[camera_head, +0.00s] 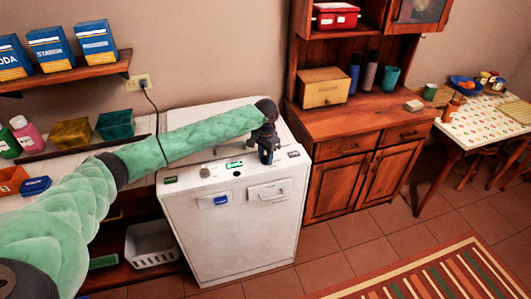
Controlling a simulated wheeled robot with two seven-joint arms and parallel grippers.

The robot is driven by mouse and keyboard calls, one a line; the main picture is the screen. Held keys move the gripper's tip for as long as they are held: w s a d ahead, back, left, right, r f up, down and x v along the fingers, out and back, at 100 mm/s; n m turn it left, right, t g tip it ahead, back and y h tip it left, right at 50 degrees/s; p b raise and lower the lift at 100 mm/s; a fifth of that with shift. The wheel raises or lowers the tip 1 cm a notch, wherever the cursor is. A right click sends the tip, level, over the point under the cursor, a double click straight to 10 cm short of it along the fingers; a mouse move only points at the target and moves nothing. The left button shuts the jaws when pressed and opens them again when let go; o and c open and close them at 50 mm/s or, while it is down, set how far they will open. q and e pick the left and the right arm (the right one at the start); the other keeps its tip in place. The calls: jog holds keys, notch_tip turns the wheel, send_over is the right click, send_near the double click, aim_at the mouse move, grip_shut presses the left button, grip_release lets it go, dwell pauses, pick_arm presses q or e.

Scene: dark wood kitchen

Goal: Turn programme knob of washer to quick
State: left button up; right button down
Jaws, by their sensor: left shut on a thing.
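The white washer (225,232) stands in the middle, its control panel along the top front edge. The panel has a small green display (234,165), a grey knob (204,172) at its left and dark labels at both ends. My left arm reaches across from the left. My left gripper (267,158) points down at the panel, right of the display. It is shut on the programme knob, which the dark fingers hide, so its setting cannot be read. My right gripper is not in view.
A wooden cabinet (365,172) stands close to the washer's right side. A white basket (151,244) sits low at the left. The tiled floor in front is clear up to a striped rug (440,275).

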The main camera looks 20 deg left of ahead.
pick_arm(q)
jog(key=shift+r+m+p, duration=0.2)
jog(key=shift+m+p, duration=0.15)
jog(key=shift+m, duration=0.55)
jog(key=shift+w+m+p, duration=0.1)
jog(key=shift+m+p, duration=0.4)
jog(key=shift+m, duration=1.4)
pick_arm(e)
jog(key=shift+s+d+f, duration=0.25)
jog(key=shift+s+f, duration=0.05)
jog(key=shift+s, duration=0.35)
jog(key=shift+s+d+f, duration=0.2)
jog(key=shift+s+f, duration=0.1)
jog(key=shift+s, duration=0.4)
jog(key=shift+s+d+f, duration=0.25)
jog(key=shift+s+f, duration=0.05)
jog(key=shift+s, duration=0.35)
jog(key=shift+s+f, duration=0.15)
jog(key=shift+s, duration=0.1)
pick_arm(q)
jog(key=o, duration=1)
jog(key=shift+c, duration=0.2)
jog(key=shift+f, duration=0.1)
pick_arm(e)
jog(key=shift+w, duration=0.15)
